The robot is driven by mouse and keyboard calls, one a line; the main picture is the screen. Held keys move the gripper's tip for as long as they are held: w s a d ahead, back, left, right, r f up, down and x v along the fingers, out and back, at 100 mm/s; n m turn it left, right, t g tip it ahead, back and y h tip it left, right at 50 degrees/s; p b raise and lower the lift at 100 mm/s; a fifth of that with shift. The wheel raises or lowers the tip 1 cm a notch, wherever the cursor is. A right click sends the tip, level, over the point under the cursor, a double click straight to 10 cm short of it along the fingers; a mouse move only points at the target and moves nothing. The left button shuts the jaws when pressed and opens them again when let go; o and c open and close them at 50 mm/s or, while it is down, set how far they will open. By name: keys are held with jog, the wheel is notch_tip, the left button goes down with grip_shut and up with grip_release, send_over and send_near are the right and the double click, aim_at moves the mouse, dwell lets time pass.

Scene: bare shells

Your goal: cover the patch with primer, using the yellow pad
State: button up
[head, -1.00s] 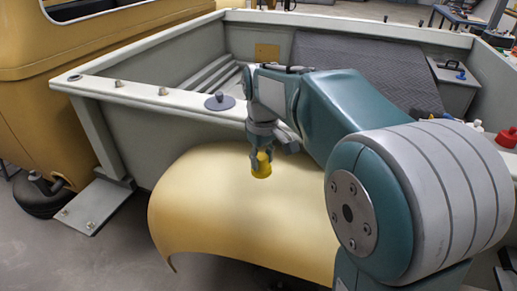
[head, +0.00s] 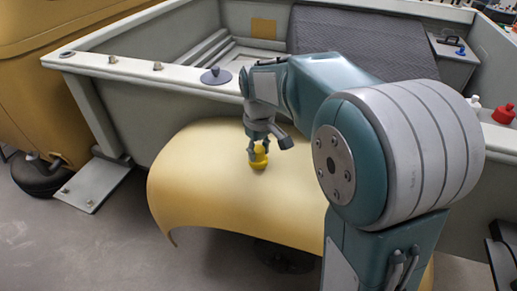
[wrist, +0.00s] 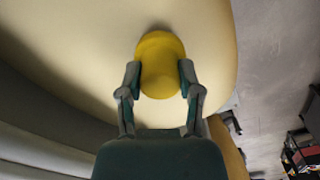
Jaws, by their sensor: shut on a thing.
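The yellow pad (head: 259,160) is held between the fingers of my gripper (head: 258,150), over the middle of a curved cream-yellow shell (head: 200,180). The pad's lower side is at or very near the shell's surface; I cannot tell if it touches. In the wrist view the pad (wrist: 159,65) sits between both fingertips (wrist: 160,80), with the shell (wrist: 60,30) behind it and a dark shadow at its far edge. I cannot make out a separate patch or any primer on the shell.
A grey-white open truck bed (head: 150,70) stands behind the shell, with a dark grey disc-shaped item (head: 216,76) on its rim. Grey floor (head: 110,240) is clear at the lower left.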

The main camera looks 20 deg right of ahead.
jog(key=shift+f, duration=1.1)
dwell(0.5)
